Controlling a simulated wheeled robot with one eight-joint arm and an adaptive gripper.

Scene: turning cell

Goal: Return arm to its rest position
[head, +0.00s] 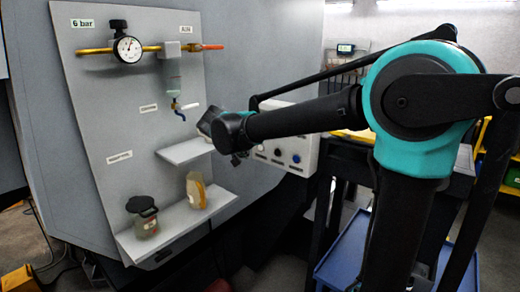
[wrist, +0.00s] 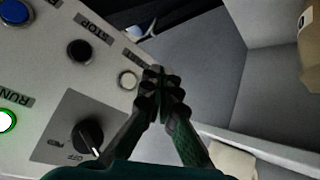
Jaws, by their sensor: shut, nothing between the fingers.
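My gripper (wrist: 162,84) shows in the wrist view with its two dark fingers together and nothing between them. In the head view my teal and black arm reaches left across the picture, and its dark wrist end is in front of the machine near the small upper shelf (head: 184,151). The fingers cannot be made out there. In the wrist view the fingertips appear beside the edge of a pale control box (wrist: 60,72). I cannot tell whether they touch it.
The control box (head: 305,148) is partly hidden behind my arm. A lidded jar (head: 145,222) and an amber container (head: 196,190) stand on the lower shelf (head: 172,233). A gauge (head: 127,49) and a blue-handled tap (head: 183,105) are on the panel. A blue tray (head: 345,252) lies right.

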